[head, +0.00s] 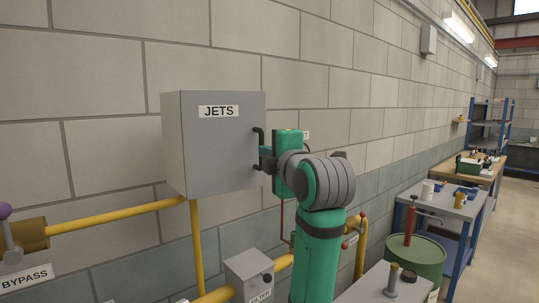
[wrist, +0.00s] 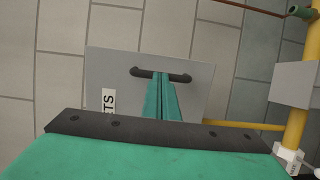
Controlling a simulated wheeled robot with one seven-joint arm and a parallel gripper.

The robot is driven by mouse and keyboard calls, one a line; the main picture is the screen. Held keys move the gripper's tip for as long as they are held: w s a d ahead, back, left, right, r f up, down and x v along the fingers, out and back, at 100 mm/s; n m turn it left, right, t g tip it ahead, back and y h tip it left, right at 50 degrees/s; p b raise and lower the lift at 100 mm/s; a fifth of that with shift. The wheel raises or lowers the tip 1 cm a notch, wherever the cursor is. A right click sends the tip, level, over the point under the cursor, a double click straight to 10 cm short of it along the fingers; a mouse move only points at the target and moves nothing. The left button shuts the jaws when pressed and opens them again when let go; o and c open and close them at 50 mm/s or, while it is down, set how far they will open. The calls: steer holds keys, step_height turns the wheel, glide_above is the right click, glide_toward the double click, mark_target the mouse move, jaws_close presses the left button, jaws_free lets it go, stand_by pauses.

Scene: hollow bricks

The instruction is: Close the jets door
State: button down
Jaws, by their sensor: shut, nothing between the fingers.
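The jets door (head: 222,150) is the grey front of a wall box, with a JETS label at its top and a dark handle (head: 257,134) at its right edge. It looks flush with the box; I see no gap. The door also shows in the wrist view (wrist: 115,72), with the handle (wrist: 142,72) across it. My gripper (head: 263,163) is at the handle; in the wrist view its green fingers (wrist: 161,76) are together, tips overlapping the handle's middle. I cannot tell if they touch it. Nothing shows between them.
Yellow pipes (head: 120,216) run below the box, with a BYPASS valve at left and a grey FILTER box (head: 250,272) beneath. A green drum (head: 425,258) and workbenches stand to the right. The block wall is close behind.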

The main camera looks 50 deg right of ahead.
steer(key=x, duration=0.3)
steer(key=shift+d+r, duration=0.15)
steer(key=shift+d, duration=0.1)
steer(key=shift+a, duration=0.1)
stand_by(0.4)
steer(key=s+d+v, duration=0.1)
steer(key=d+v, duration=0.1)
steer(key=v, duration=1.2)
steer(key=shift+s, duration=0.25)
